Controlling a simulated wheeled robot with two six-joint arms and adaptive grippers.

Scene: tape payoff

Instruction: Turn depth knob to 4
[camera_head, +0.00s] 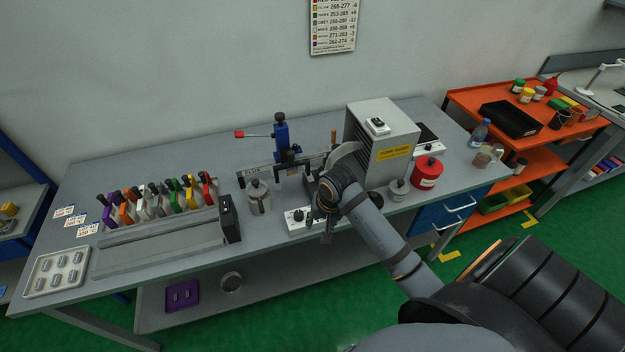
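A white control box (299,227) with dark knobs sits at the front middle of the grey bench. A dark knob (298,215) shows on its top; its markings are too small to read, so I cannot tell whether it is the depth knob. Another black knob (280,117) tops the blue upright fixture (281,138) behind. My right arm comes in from the lower right, and my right gripper (327,231) points down at the right end of the control box. Its fingers are small and dark; I cannot tell whether they touch anything. My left gripper is not in view.
A grey cabinet (394,150) with a yellow label and a red canister (427,172) stand right of the arm. A metal pot (258,197) stands left of the control box. Several coloured-handled tools (160,204) stand further left.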

